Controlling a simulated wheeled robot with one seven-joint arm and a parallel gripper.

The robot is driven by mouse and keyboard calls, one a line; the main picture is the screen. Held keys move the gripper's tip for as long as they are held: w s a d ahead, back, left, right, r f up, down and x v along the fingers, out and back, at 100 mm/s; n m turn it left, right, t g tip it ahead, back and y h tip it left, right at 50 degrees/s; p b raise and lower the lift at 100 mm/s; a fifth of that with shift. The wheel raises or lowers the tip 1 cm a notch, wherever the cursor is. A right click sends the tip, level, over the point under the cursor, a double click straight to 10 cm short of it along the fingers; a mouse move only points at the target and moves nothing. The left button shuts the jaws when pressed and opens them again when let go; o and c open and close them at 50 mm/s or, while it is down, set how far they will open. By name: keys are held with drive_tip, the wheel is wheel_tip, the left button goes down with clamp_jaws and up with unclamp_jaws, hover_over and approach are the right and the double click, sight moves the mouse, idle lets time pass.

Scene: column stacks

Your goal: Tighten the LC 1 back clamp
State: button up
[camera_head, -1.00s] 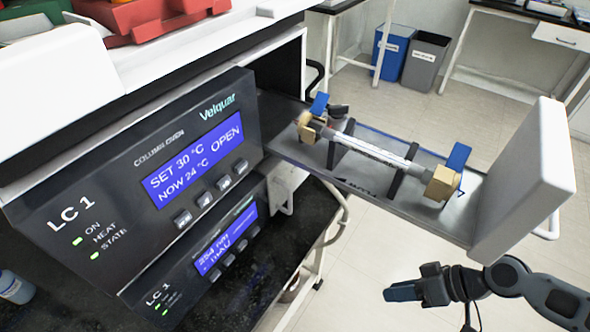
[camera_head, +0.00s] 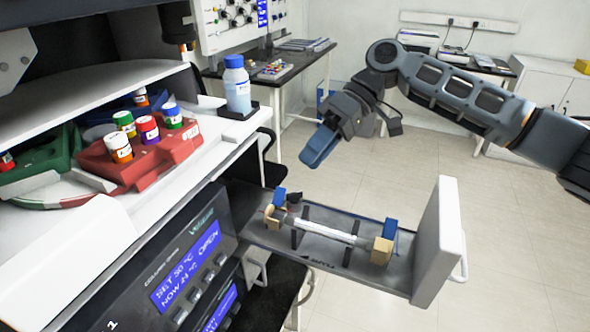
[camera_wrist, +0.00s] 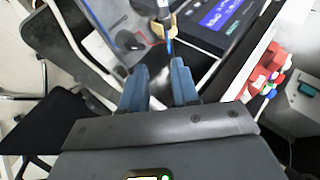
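The LC 1 column oven (camera_head: 165,265) has its drawer (camera_head: 330,262) pulled out. A pale column (camera_head: 322,231) lies along the drawer between two tan clamps. The back clamp (camera_head: 272,213), at the oven end, has a blue lever (camera_head: 279,197) standing up. The other clamp (camera_head: 381,252), by the white drawer front, also has a raised blue lever (camera_head: 390,230). My gripper (camera_head: 318,150) is above and behind the drawer, apart from the clamps. In the wrist view its blue fingers (camera_wrist: 160,76) are apart and empty, with a tan clamp and blue lever (camera_wrist: 169,45) beyond them.
Red and green trays with capped vials (camera_head: 118,148) and a blue-capped bottle (camera_head: 237,87) stand on top of the stack at left. The white drawer front (camera_head: 440,240) rises at the drawer's right end. Floor is open to the right.

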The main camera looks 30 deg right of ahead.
sight(278, 208)
drive_tip(key=shift+a+r+p+x, duration=0.15)
drive_tip(key=shift+p+x, duration=0.1)
drive_tip(key=shift+x, duration=1.1)
drive_tip(key=shift+a+r+p+x, duration=0.15)
drive_tip(key=shift+r+p+x, duration=0.05)
drive_tip(key=shift+x, duration=1.15)
drive_tip(key=shift+a+r+p+x, duration=0.15)
drive_tip(key=shift+p+x, duration=0.1)
drive_tip(key=shift+x, duration=1.1)
clamp_jaws()
